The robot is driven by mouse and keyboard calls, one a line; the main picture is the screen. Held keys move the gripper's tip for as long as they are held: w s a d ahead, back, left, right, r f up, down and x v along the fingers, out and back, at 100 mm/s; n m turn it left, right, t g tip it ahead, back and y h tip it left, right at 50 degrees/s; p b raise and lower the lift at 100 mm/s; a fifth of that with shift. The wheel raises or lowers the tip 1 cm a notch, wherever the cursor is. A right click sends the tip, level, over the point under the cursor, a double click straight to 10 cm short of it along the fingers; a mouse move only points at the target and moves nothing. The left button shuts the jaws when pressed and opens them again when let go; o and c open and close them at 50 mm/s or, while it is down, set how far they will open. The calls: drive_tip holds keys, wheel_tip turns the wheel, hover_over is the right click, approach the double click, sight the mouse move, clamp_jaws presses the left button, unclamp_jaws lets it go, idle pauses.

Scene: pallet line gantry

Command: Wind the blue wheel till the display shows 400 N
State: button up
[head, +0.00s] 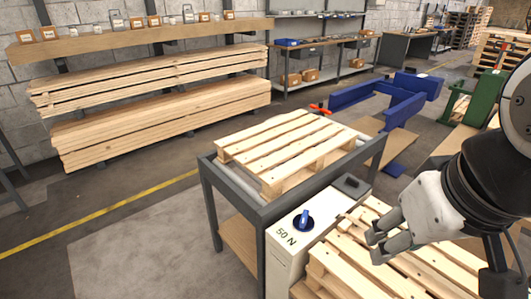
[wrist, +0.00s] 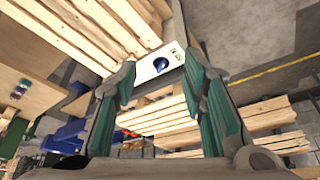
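The blue wheel (head: 304,219) sits on top of a white box (head: 283,265) at the near corner of the grey table. Beside it, the display (head: 287,237) reads 50 N. In the wrist view the blue wheel (wrist: 160,64) shows on the white box (wrist: 148,73), between and beyond my fingertips; the reading is too small to make out there. My gripper (head: 374,246) is to the right of the wheel in the head view, apart from it, over stacked pallets. Its fingers are open with nothing between them.
A wooden pallet (head: 290,145) lies on the grey table (head: 245,197) behind the wheel. Stacked pallets (head: 350,275) stand close to the box's right. A small dark box (head: 351,186) is near the table's right corner. Open floor (head: 130,245) lies to the left.

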idle(0.4)
drive_tip(key=o, duration=0.4)
drive_tip(key=shift+w, duration=0.1)
drive_tip(key=o, duration=0.5)
drive_tip(key=shift+w, duration=0.35)
drive_tip(key=shift+o, duration=0.9)
drive_tip(key=w+f+n+g+b, duration=0.1)
drive_tip(key=w+n+b, duration=0.2)
drive_tip(key=w, duration=0.7)
drive_tip(key=shift+w+f+b, duration=0.35)
drive_tip(key=shift+w+f, duration=0.05)
drive_tip(key=n+g+b, duration=0.3)
drive_tip(key=n+b, duration=0.6)
drive_tip(key=n, duration=0.1)
hover_over(304, 216)
wheel_tip(304, 216, down, 25)
wheel_tip(304, 216, down, 13)
drive_tip(key=shift+d+f+b, duration=0.1)
drive_tip(key=shift+b, duration=0.65)
